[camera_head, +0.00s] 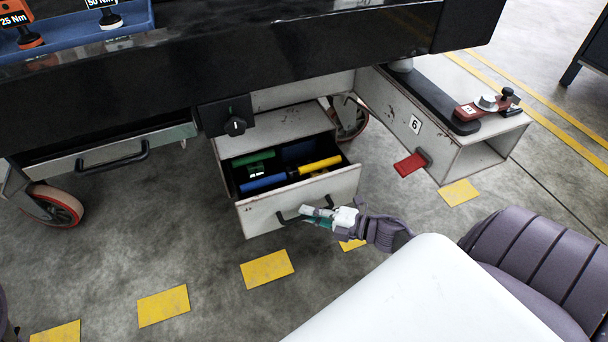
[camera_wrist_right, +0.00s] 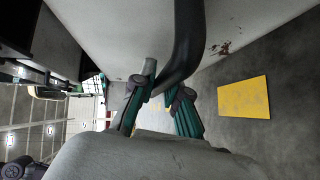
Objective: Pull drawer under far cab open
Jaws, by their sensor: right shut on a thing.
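A light grey drawer (camera_head: 265,211) with a worn white front stands pulled out under the dark trolley body in the head view. Green, blue and yellow items lie in its dark inside. My right gripper (camera_head: 318,213) is at the drawer's front, shut on its dark handle (camera_head: 284,217). In the right wrist view the handle (camera_wrist_right: 186,45) passes between the teal fingers of my right gripper (camera_wrist_right: 161,98), close to the drawer front (camera_wrist_right: 240,25). The gripper hides part of the handle in the head view. My left gripper is not in view.
A second drawer front with a handle (camera_head: 112,160) is at left, near a red-rimmed wheel (camera_head: 57,206). A beam marked 6 (camera_head: 393,112) with a red tab (camera_head: 411,163) juts out at right. Grey floor with yellow marks (camera_head: 267,269) is clear in front.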

